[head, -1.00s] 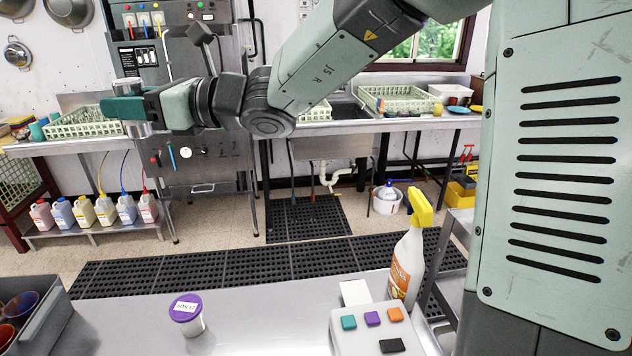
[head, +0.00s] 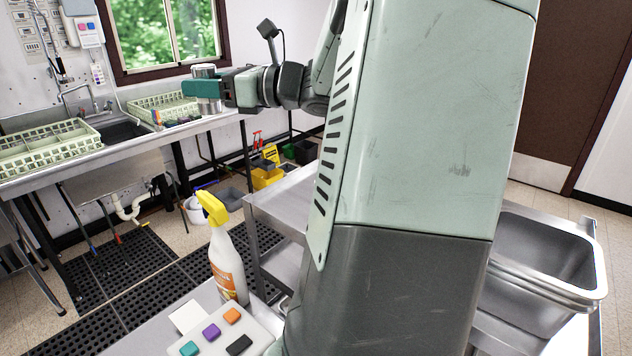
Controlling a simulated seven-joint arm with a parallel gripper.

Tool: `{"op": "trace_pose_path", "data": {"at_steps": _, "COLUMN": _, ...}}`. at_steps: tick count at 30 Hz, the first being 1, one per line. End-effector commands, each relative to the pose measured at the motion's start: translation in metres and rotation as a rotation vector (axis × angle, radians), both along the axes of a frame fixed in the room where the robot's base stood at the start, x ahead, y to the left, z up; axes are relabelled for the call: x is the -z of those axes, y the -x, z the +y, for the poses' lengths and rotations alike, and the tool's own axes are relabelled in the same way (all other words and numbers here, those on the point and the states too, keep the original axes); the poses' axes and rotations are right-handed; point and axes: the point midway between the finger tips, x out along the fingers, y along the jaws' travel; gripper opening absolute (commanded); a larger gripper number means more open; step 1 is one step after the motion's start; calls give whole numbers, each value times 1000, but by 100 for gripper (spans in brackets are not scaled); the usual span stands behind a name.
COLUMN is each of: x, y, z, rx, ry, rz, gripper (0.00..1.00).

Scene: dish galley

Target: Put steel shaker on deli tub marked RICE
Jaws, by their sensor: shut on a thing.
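My gripper (head: 207,89) is shut on the steel shaker (head: 205,72), a silvery cylinder that shows above and below the teal fingers. The shaker is upright and held in the air, at the upper left of the head view, with the window wall and sink counter behind it. The middle of the shaker is hidden by the fingers. No deli tub is in view now, and I see no RICE label.
A spray bottle (head: 226,262) with a yellow head stands by a button box (head: 222,333) at the lower front. A steel cart (head: 275,215) stands behind them. Steel pans (head: 540,262) sit at the right. Green racks (head: 50,150) are on the sink counter.

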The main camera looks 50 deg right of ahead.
Motion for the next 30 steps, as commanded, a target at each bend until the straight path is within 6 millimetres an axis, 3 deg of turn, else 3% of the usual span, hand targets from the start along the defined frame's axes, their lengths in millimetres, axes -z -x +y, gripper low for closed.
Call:
{"op": "trace_pose_path", "data": {"at_steps": 1, "x": 0, "y": 18, "z": -27, "rx": 51, "ry": 2, "rz": 0, "gripper": 13}}
{"op": "trace_pose_path", "data": {"at_steps": 6, "x": 0, "y": 76, "z": -91, "rx": 182, "ry": 3, "rz": -1, "gripper": 13}}
{"op": "trace_pose_path", "data": {"at_steps": 12, "x": 1, "y": 126, "z": -131, "rx": 281, "ry": 2, "rz": 0, "gripper": 13}}
{"op": "trace_pose_path", "data": {"at_steps": 18, "x": 1, "y": 159, "z": -152, "rx": 341, "ry": 2, "rz": -1, "gripper": 13}}
{"op": "trace_pose_path", "data": {"at_steps": 30, "x": 59, "y": 156, "z": -150, "rx": 334, "ry": -4, "rz": -1, "gripper": 13}}
